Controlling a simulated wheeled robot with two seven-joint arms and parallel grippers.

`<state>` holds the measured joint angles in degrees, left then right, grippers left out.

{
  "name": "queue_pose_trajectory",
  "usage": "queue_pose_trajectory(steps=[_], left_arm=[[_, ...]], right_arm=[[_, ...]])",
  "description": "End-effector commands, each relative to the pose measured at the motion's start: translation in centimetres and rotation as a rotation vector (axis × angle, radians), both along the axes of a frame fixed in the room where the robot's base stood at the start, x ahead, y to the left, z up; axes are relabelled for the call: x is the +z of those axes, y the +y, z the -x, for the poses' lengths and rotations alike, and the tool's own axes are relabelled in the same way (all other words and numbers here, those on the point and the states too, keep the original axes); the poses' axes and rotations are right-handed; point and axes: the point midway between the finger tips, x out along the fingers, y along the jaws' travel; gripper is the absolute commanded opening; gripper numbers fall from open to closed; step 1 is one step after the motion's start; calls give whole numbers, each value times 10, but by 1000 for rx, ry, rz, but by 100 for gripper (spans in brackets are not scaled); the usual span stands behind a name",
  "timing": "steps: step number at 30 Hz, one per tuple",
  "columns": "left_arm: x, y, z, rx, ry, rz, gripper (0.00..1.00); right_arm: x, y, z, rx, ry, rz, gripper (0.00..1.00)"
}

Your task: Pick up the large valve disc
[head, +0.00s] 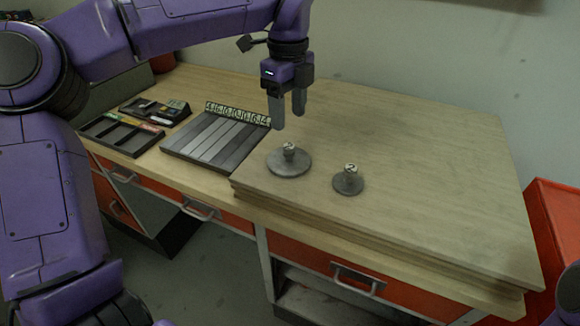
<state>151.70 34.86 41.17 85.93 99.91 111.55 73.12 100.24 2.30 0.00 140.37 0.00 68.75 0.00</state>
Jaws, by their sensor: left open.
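The large valve disc (290,163) is a wide, flat grey disc with a short stem and a pale numbered knob on top. It stands upright on the raised wooden board on the bench. A smaller disc (348,184) with a knob marked 2 stands to its right. My left gripper (289,120) hangs above the large disc with its fingers pointing down, apart and empty. The fingertips look higher than the knob and do not touch it. My right gripper is not in view.
A slotted grey rack (216,142) with a number strip lies left of the discs. Dark trays (122,136) and a small device (172,107) are farther left. The board (430,170) is clear to the right. A red cabinet (552,225) stands at the right edge.

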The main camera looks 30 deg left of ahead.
Motion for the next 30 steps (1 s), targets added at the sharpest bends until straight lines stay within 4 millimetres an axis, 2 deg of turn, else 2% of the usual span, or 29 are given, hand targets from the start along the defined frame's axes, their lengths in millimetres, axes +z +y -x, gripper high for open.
queue_pose_trajectory(steps=[3, 11, 16, 19, 24, 25, 30], left_arm=[[-22, 1, 1, -1, 5, 1, 58], [-55, -1, 3, 0, 5, 1, 58], [-86, -2, 4, 3, 4, 1, 58], [-93, -2, 3, 3, 2, 1, 58], [-94, -1, 3, 3, 0, 1, 58], [-94, -1, 3, 3, 0, 1, 55], [-94, -2, 3, 3, 1, 1, 0]], right_arm=[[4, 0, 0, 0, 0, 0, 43], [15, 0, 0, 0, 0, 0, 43], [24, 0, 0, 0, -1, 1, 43], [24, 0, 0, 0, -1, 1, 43], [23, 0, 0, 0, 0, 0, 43], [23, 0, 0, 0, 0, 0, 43], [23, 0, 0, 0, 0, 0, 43]])
